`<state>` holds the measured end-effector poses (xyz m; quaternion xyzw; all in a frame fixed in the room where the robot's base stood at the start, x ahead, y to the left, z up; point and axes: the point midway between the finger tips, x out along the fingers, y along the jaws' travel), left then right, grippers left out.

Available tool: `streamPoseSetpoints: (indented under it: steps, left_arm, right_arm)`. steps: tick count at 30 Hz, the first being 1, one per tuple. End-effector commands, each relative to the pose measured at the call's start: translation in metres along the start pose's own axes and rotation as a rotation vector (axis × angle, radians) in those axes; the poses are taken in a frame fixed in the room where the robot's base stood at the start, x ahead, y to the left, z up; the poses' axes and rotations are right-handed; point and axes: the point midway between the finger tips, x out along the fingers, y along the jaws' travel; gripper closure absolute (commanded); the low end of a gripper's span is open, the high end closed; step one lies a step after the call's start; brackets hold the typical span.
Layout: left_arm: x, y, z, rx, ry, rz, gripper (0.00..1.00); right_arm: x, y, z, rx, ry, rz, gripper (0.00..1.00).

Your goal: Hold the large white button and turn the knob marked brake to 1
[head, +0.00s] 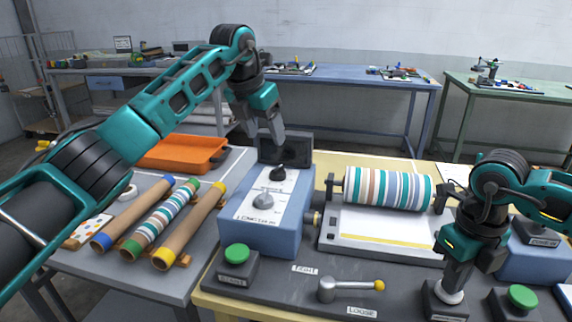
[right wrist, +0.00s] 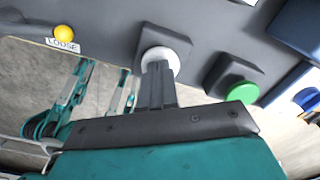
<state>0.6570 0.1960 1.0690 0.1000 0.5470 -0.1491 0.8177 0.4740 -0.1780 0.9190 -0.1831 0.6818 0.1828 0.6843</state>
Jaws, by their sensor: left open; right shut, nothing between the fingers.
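The large white button (head: 449,297) sits on a dark block at the front right; it also shows in the right wrist view (right wrist: 172,48). My right gripper (head: 454,282) is shut and empty, pointing down with its tips at the button, apparently touching it. How far the button is pressed cannot be told. A blue control box (head: 262,238) carries a black knob (head: 279,174) and a grey knob (head: 263,202). The panel's lettering is too small to read surely, so I cannot tell which knob is marked brake. My left gripper (head: 274,138) is open above the black knob, apart from it.
Green buttons stand on blocks at left (head: 237,254) and right (head: 522,297). A yellow-tipped lever (head: 345,287) lies between them near the label LOOSE. A striped roller (head: 388,189) spans the press. Cardboard rolls (head: 190,240) and an orange tray (head: 180,152) lie on the left table.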

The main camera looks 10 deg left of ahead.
Motion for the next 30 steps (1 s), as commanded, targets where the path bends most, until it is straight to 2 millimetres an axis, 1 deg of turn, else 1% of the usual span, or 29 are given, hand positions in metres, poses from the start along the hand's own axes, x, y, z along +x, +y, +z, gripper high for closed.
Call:
streamPoseSetpoints:
  steps: [1, 5, 12, 14, 18, 21, 30]
  left_arm:
    - [0.009, 0.000, -0.001, -0.001, 0.003, -0.001, 0.34]
    - [0.034, -0.001, -0.001, -0.002, 0.003, -0.002, 0.34]
    - [0.084, -0.001, -0.001, -0.002, 0.002, -0.003, 0.34]
    - [0.093, -0.001, -0.001, -0.003, 0.002, -0.002, 0.34]
    - [0.105, 0.000, 0.000, -0.003, -0.002, -0.002, 0.34]
    - [0.110, 0.000, 0.000, -0.002, -0.002, -0.001, 0.34]
    - [0.113, 0.000, 0.000, -0.001, -0.002, 0.000, 0.34]
  right_arm:
    - [0.006, 0.002, -0.003, -0.003, 0.013, 0.005, 1.00]
    - [0.006, 0.002, -0.003, -0.003, 0.013, 0.005, 1.00]
    - [0.006, 0.002, -0.003, -0.003, 0.013, 0.005, 1.00]
    - [0.006, 0.002, -0.003, -0.003, 0.013, 0.005, 1.00]
    - [0.006, 0.002, -0.003, -0.003, 0.013, 0.005, 1.00]
    - [0.006, 0.002, -0.003, -0.003, 0.013, 0.005, 1.00]
    - [0.006, 0.002, -0.003, -0.003, 0.013, 0.005, 1.00]
